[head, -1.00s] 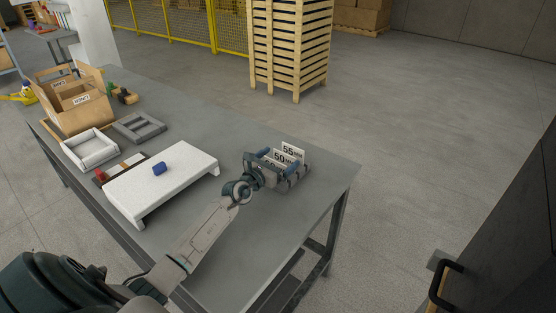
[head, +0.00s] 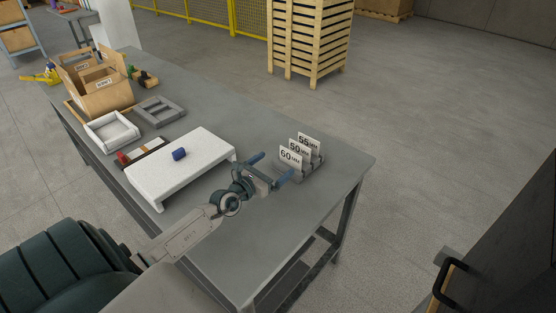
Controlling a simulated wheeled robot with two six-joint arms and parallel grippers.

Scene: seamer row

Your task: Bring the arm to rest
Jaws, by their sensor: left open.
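My left gripper (head: 270,169) is open and empty, with its two blue fingertips apart. It is above the grey table (head: 262,240), just left of the rack (head: 308,163) that holds upright number cards. The front card (head: 290,157) reads 60, with a 50 card (head: 299,148) and a 55 card (head: 309,140) behind it. The left arm reaches in from the lower left. The right gripper is not in view.
A white raised platform (head: 195,160) with a small blue object (head: 180,154) stands left of the gripper. A white tray (head: 112,132), a grey frame (head: 159,111) and a cardboard box (head: 104,98) are further left. The table's front right is clear.

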